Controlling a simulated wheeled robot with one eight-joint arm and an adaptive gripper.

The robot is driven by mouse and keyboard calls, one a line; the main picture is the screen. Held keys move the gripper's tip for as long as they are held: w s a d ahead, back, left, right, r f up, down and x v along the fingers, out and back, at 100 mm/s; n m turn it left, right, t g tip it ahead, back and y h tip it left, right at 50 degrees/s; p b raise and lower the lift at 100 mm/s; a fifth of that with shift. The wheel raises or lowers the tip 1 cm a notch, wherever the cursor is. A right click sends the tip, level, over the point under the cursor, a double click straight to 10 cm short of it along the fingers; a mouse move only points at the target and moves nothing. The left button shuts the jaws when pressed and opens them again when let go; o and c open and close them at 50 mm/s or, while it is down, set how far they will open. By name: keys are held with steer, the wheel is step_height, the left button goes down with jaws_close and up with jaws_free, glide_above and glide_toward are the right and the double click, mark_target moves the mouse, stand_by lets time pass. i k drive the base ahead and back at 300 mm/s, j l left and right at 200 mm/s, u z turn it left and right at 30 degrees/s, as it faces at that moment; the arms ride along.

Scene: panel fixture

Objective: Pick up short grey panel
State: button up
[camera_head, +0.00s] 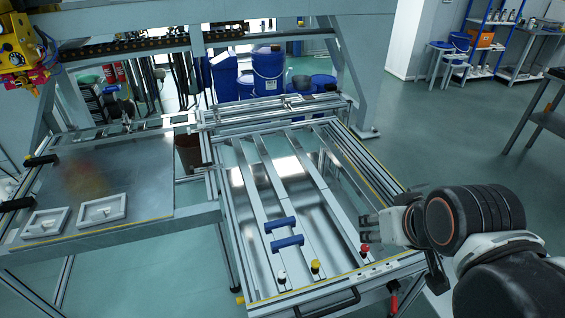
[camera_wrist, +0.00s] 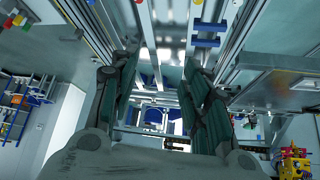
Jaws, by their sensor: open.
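Several long, narrow grey strips (camera_head: 254,209) lie lengthwise in a metal frame fixture (camera_head: 385,180) in the head view. I cannot tell which piece is the short grey panel. Two blue handles (camera_head: 288,242) sit across the strips near the front; they also show at the top of the wrist view (camera_wrist: 205,42). My gripper (camera_head: 364,228) hangs at the right side of the fixture, to the right of the handles, with its fingers pointing left. In the wrist view my gripper (camera_wrist: 160,65) has its fingers spread apart, with nothing between them.
White, yellow and red knobs (camera_head: 315,267) stand along the fixture's front. A flat table (camera_head: 140,165) at left carries two white trays (camera_head: 102,209). An overhead beam and posts (camera_head: 345,70) stand behind, with blue drums (camera_head: 268,70).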

mark_target(48, 221)
steer(key=u, duration=1.95)
steer(key=z, duration=1.4)
steer(key=i+j+u, duration=0.2)
steer(key=j, duration=0.35)
steer(key=i+j+u, duration=0.2)
steer(key=j, duration=0.35)
steer(key=i+j+u, duration=0.25)
steer(key=j, duration=0.25)
steer(key=i+j+u, duration=0.2)
steer(key=j, duration=0.25)
steer(key=i+j+u, duration=0.2)
steer(key=j, duration=0.2)
steer(key=i, duration=0.05)
